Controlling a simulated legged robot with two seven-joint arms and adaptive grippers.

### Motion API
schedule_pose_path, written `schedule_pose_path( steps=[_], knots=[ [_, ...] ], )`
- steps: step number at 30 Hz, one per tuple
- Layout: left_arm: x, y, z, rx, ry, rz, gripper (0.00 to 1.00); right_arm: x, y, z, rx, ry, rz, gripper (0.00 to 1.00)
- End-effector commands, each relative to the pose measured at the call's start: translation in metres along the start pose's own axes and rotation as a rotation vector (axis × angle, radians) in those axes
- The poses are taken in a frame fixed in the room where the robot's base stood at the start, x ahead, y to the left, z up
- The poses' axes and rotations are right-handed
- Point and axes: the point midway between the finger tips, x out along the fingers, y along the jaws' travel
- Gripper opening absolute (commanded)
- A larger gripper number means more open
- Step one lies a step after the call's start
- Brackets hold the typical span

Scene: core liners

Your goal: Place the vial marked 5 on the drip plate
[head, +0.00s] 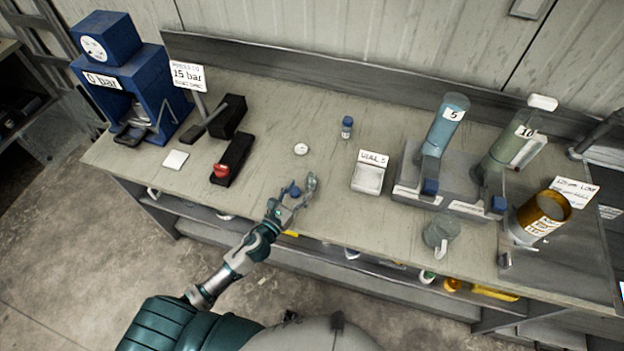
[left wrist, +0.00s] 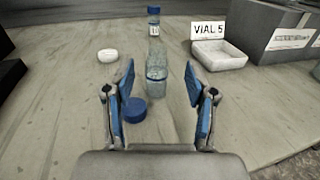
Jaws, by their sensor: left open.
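A small clear vial with a blue cap (head: 347,127) stands upright on the bench; in the left wrist view a blue-capped vial (left wrist: 154,35) stands beyond my fingers. Its label is too small to read. A shallow white square dish (head: 368,180) has a sign reading "VIAL 5" behind it; it also shows in the left wrist view (left wrist: 218,57). My left gripper (head: 298,190) is open over the front of the bench, left of the dish. A blue cap (left wrist: 135,110) and clear glass (left wrist: 157,88) show between its fingers, apart from them. My right gripper is out of view.
A white disc (head: 301,149) lies beyond my left gripper. Right of the dish are a grey rack (head: 405,165), tall cylinders marked 5 (head: 453,114) and 10, and an amber jar (head: 543,215). A blue press (head: 130,80) and a red-knobbed black device (head: 232,160) stand left.

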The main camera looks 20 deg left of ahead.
Motion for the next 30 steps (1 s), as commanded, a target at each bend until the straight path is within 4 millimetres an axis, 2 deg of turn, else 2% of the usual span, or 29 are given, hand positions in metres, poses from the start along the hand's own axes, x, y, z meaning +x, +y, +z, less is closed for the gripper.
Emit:
schedule_pose_path(
  steps=[3,10,18,22,27,30],
  knots=[
    [0.019,0.004,0.000,-0.005,-0.001,0.002,0.56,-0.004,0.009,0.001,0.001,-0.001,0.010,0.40],
    [0.035,0.005,-0.002,-0.010,-0.002,0.002,0.56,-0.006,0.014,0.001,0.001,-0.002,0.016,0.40],
    [0.075,0.001,-0.006,-0.006,-0.001,0.002,0.56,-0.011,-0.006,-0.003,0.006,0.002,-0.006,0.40],
    [0.081,-0.001,-0.007,-0.005,0.001,0.001,0.56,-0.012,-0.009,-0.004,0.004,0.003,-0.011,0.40],
    [0.080,0.000,-0.007,-0.005,0.000,0.001,0.56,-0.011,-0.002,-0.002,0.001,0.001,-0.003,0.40],
    [0.080,0.001,-0.008,-0.006,0.000,0.001,0.31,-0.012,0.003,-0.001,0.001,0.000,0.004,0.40]
  ],
)
